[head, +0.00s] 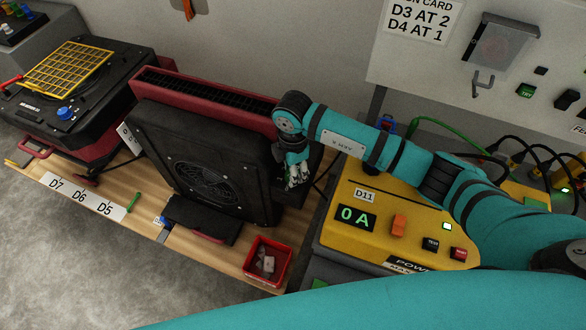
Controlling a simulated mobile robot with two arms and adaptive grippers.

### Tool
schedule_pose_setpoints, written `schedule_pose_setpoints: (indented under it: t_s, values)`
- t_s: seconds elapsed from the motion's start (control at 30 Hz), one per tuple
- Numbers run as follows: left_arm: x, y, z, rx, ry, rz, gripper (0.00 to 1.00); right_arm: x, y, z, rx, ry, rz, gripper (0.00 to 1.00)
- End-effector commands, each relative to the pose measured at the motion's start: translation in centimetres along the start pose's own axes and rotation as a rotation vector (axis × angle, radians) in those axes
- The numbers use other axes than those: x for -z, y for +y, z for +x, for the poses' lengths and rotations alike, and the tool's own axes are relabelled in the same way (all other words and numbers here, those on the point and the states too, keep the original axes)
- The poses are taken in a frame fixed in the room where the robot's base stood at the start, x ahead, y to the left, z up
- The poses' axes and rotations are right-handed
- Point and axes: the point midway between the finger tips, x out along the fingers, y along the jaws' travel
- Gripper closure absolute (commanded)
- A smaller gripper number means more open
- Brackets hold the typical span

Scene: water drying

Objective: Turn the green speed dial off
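I cannot make out a green speed dial in the head view; it may be hidden. A black fan unit (207,185) with a round grille and a dark red top stands on the wooden bench. My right gripper (297,181) points down at the right side of this unit, close to it. Whether it touches the unit is unclear. Its fingers are small and partly dark, so I cannot tell whether they are open or shut. My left gripper is not in view.
Another black and red machine with a yellow grille (67,70) and a blue knob (65,113) stands at left. A red bin (267,262) and a green stick (133,202) lie on the bench. A yellow power unit (385,220) reading "0 A" stands right, below my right arm.

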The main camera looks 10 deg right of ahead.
Motion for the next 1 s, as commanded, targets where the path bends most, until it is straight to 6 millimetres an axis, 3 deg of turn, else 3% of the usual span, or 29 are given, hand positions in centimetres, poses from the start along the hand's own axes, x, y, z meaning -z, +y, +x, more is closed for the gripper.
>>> schedule_pose_setpoints:
  t_s: [0.03,0.17,0.47,1.0]
  values:
    - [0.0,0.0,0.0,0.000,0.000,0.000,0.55,0.0,0.0,0.0,0.000,0.000,0.000,0.79]
    - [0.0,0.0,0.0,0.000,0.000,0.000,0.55,0.0,0.0,0.0,0.000,0.000,0.000,0.96]
    - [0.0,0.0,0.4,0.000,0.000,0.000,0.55,0.0,0.0,0.1,0.000,0.001,-0.045,0.96]
    - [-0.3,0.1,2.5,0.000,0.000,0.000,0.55,0.0,0.1,0.1,-0.001,0.000,-0.386,0.96]
